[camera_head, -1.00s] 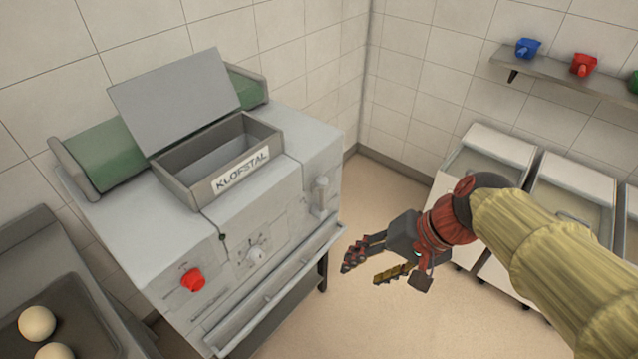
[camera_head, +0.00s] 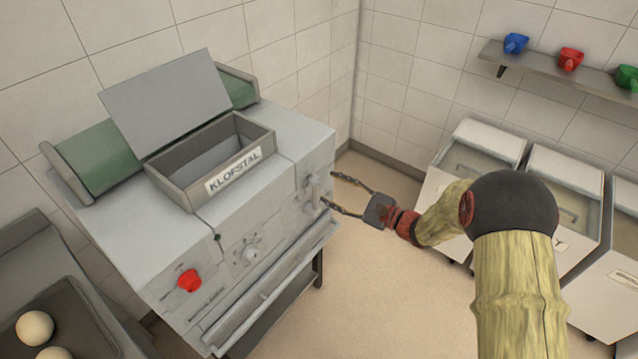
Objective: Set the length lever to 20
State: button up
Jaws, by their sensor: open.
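The grey machine (camera_head: 262,195) with the KLOFSTAL label stands left of centre. A light grey lever (camera_head: 314,186) sits on the right end of its front face. A round dial knob (camera_head: 251,253) with a marked scale is further left, and a red knob (camera_head: 189,280) is left of that. The lever's scale numbers are too small to read. My gripper (camera_head: 328,190) is open, its fingers pointing left with the tips close by the lever, one above and one below it. I cannot tell whether they touch it.
A hopper box (camera_head: 233,176) with a raised lid sits on the machine. A rail (camera_head: 265,290) runs along its lower front. A tray with dough balls (camera_head: 60,320) is at lower left. White bins (camera_head: 480,150) stand at right, under a shelf with coloured scoops (camera_head: 515,43).

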aim_at(319, 182)
jog(key=shift+b+x, duration=0.5)
jog(key=shift+x, duration=2.25)
jog(key=shift+c, duration=1.4)
grip_shut()
